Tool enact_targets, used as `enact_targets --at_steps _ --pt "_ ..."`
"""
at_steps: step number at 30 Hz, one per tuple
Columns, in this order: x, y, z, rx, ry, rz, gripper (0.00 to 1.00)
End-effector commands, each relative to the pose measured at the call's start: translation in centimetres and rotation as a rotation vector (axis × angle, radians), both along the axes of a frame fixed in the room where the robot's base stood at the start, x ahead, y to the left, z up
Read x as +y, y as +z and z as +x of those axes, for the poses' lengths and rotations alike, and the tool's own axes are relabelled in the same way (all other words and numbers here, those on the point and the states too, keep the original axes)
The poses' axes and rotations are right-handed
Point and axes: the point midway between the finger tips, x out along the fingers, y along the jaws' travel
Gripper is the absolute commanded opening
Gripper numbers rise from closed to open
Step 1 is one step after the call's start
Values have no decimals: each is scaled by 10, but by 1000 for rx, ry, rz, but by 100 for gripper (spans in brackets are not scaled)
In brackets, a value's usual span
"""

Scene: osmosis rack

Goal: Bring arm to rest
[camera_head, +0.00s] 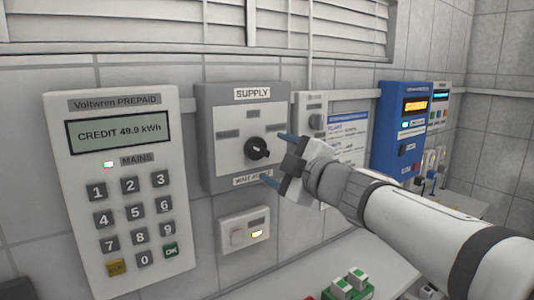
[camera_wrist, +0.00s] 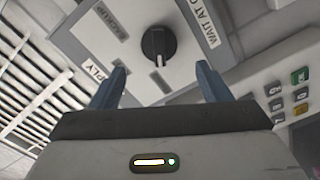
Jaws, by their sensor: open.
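My gripper (camera_head: 278,160) is open and empty, with its two blue fingers apart, in front of the supply switch box. The grey supply switch box (camera_head: 222,105) hangs on the tiled wall. Its black rotary knob (camera_head: 257,148) sits just left of my fingers in the head view. In the wrist view the black knob (camera_wrist: 159,42) shows beyond and between my fingertips (camera_wrist: 160,78), with a gap and no contact seen. My white arm (camera_head: 420,215) reaches in from the lower right. It hides part of the wall behind it.
A prepaid meter (camera_head: 85,190) with keypad reads "CREDIT 49.9 kWh" at left. A socket with a lit switch (camera_head: 244,230) is below the supply box. A blue controller (camera_head: 390,135) is at right. Window blinds (camera_head: 150,22) are above.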

Motion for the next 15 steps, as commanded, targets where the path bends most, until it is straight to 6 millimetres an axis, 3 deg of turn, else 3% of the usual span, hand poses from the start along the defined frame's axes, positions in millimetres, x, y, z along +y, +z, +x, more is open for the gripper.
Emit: enact_targets --at_steps 15 --pt "-10 -2 -6 12 -28 12 70"
